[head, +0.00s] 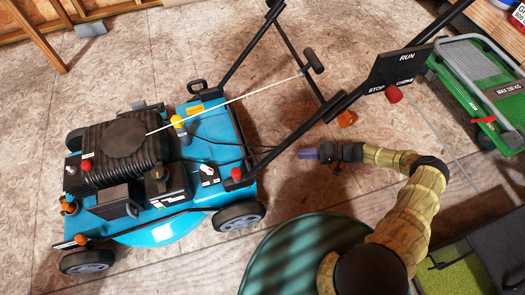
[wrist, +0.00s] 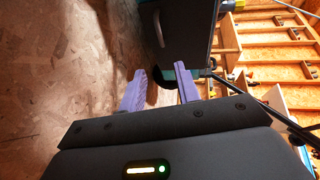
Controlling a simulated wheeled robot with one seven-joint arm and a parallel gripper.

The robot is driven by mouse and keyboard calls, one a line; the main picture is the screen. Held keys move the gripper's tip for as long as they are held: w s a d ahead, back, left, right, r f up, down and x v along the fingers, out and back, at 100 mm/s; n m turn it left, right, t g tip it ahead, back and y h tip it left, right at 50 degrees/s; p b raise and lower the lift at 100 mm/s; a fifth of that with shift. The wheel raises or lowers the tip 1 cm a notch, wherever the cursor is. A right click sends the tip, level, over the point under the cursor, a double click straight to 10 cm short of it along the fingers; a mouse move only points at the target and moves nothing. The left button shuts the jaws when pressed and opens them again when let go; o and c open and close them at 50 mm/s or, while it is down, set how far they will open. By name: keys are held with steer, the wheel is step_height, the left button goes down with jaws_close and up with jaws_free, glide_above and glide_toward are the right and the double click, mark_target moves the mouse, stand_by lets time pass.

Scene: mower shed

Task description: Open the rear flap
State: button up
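The blue mower (head: 196,125) stands at the left of the head view, its handle side toward my gripper. In the head view I cannot clearly make out a flap on the mower's rear face.
The black handle bars (head: 285,143) rise from the mower's rear to the control plate (head: 398,67) near my arm. A green round thing (head: 290,252) is below the gripper. A green cart (head: 480,85) stands at right. Bare floor lies behind the mower.

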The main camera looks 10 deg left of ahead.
steer(key=b+x, duration=0.6)
steer(key=x, duration=1.1)
steer(key=shift+s, duration=0.15)
steer(key=shift+a, duration=0.1)
steer(key=shift+c, duration=0.2)
jaws_close()
